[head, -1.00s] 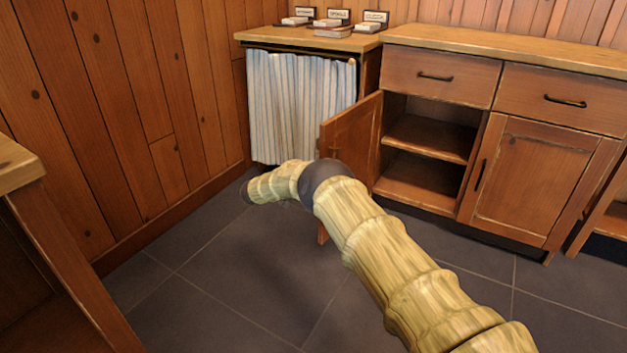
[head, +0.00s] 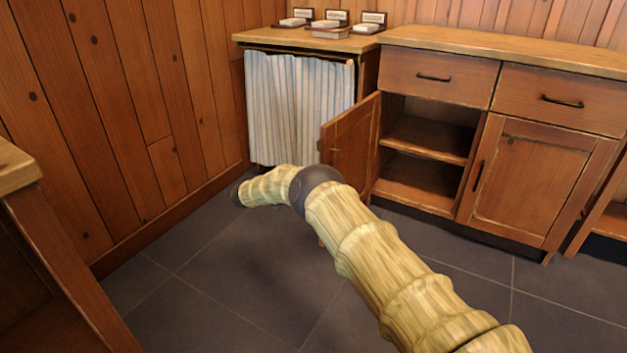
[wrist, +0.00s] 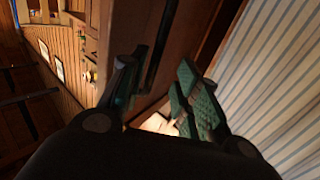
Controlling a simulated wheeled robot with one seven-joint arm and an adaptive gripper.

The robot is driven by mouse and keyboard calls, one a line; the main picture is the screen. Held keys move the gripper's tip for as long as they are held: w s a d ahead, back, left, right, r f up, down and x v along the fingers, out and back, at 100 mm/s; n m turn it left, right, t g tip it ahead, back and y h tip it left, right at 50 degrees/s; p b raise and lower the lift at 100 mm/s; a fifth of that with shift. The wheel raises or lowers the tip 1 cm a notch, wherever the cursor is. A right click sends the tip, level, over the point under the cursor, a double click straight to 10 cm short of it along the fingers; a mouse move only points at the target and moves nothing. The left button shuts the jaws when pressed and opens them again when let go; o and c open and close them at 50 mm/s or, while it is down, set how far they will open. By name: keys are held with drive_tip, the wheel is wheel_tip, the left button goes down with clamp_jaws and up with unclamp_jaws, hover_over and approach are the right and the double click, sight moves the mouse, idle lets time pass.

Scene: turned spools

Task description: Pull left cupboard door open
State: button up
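The left cupboard door (head: 352,140) stands swung well out from the cabinet, with the shelves behind it exposed. My arm reaches across the floor in front of it and hides its lower part. My gripper is hidden in the head view. In the wrist view my gripper (wrist: 162,62) is open, its two fingers apart. A brown wooden panel that looks like the door (wrist: 183,35) lies beyond the fingers. A dark bar, perhaps its handle (wrist: 161,45), shows between the fingertips; I cannot tell whether either finger touches it.
A striped curtain (head: 298,105) hangs under the counter left of the door; it fills the wrist view's right side. The right cupboard door (head: 540,180) is closed below a drawer (head: 560,97). A wooden unit (head: 60,260) stands at the near left. Tiled floor between is clear.

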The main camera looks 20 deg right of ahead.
drive_tip(key=a, duration=0.9)
drive_tip(key=shift+s+a, duration=0.15)
drive_tip(key=shift+s, duration=0.25)
drive_tip(key=shift+f, duration=0.1)
